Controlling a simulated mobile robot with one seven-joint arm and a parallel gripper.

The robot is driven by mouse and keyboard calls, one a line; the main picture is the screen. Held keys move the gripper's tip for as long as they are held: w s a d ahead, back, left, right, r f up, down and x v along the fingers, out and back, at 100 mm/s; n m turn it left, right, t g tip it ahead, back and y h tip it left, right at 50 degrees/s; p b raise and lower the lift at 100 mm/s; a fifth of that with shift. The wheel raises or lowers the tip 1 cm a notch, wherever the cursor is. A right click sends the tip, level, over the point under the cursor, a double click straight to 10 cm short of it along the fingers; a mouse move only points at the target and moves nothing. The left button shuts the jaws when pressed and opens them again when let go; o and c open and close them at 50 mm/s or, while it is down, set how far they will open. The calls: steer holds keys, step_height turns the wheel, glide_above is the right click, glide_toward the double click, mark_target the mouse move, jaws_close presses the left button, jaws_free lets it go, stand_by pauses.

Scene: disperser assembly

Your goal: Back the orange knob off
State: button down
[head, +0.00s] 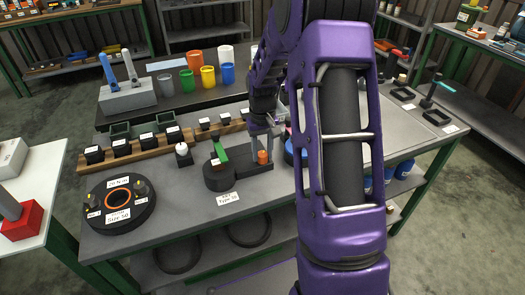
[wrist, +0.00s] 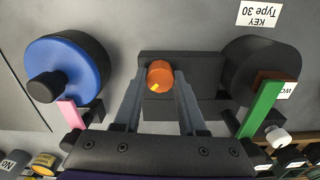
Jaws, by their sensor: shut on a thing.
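The orange knob (wrist: 159,83), with a yellow mark on its face, is in the upper middle of the wrist view. It also shows in the head view (head: 263,157), on a dark grey block fixture (head: 259,168) on the bench. My gripper (wrist: 160,76) has one finger on each side of the knob and is shut on it. The knob sits at the fixture, which is partly hidden behind the fingers. In the head view my arm hides part of the bench to the right of the fixture.
In the wrist view, a blue-faced black disc (wrist: 62,72) with a pink bar stands left. A black cylinder (wrist: 268,66) with a green bar (wrist: 262,108) stands right, close to my gripper. A large round black base (head: 95,215) is at the bench's front left.

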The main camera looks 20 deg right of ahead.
mark_target(263, 153)
steer(key=n+p, duration=0.1)
steer(key=n, duration=0.4)
steer(key=shift+n, duration=0.4)
stand_by(0.4)
steer(key=shift+c, duration=2.4)
jaws_free()
steer(key=shift+r, duration=0.1)
step_height(263, 153, up, 17)
steer(key=shift+r+p, duration=0.15)
steer(key=shift+p, duration=0.15)
steer(key=shift+w+d, duration=0.1)
